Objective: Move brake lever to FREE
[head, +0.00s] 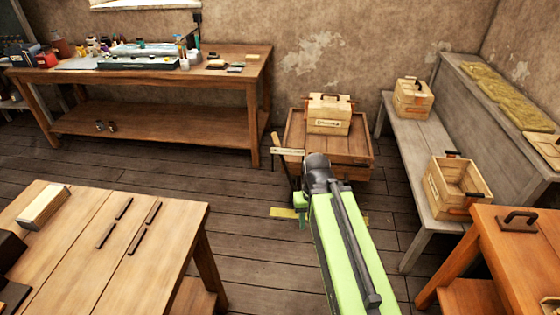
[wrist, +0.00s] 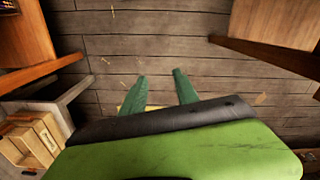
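I cannot make out a brake lever or a FREE mark in either view. In the head view a thin upright wooden piece (head: 275,150) with a pale lettered plate (head: 289,151) stands just left of my arm's end; its lettering is too small to read. My gripper shows in the wrist view (wrist: 160,76) as two green fingers spread apart, with bare floor between their tips. It is open and empty. In the head view my arm hides most of it. A yellow flat piece (head: 287,212) lies low beside my arm's end, partly hidden.
A wooden crate (head: 356,150) bearing a labelled box (head: 329,114) stands behind my arm. A grey bench (head: 412,155) with two boxes is at right. Tables stand at front left (head: 80,260), front right (head: 500,255) and back left (head: 225,65). Plank floor (head: 120,165) is clear between.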

